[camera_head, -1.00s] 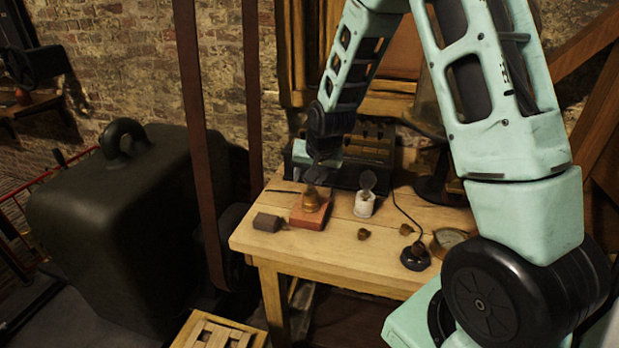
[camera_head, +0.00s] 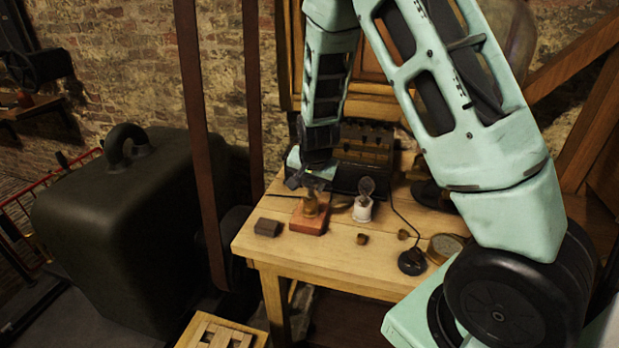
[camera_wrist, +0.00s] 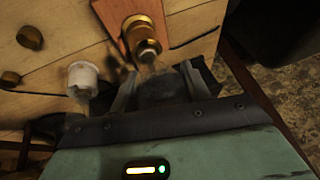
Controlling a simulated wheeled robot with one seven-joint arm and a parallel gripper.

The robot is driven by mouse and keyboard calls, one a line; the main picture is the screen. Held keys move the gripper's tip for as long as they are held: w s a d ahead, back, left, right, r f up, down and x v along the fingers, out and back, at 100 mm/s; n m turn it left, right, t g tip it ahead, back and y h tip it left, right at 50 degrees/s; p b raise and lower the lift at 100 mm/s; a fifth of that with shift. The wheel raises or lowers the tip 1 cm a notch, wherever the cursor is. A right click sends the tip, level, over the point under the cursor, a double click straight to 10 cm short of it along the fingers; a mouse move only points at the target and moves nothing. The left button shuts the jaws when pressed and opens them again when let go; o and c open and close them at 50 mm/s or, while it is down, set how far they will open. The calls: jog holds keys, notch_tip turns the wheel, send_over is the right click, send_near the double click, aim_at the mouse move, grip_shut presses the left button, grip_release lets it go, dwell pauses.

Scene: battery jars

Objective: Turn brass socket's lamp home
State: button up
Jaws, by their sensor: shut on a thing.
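The gripper is shut on this lamp, whose lower end is at the socket's mouth. How deep it sits in the socket cannot be told. The head view mostly hides the lamp behind the gripper.
A white socket (camera_head: 362,211) with a dark glass lamp (camera_head: 367,187) stands just right of the block.

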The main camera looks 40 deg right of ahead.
jog(key=shift+m+g+h+p, duration=0.35)
jog(key=shift+m+p, duration=0.95)
jog(key=shift+p, duration=0.55)
jog(key=shift+r+m+g+h+p, duration=0.1)
jog(key=shift+m+g+h+p, duration=0.4)
jog(key=shift+m+p, duration=1.45)
jog(key=shift+d+m+g+h+p, duration=0.1)
jog(key=shift+m+g+h+p, duration=0.55)
jog(key=shift+p, duration=2.35)
jog(key=shift+y, duration=0.3)
jog(key=o, duration=1.2)
jog(key=shift+c, duration=0.2)
jog(key=b+v, duration=0.1)
jog(key=v, duration=1.6)
jog(key=shift+s, duration=0.35)
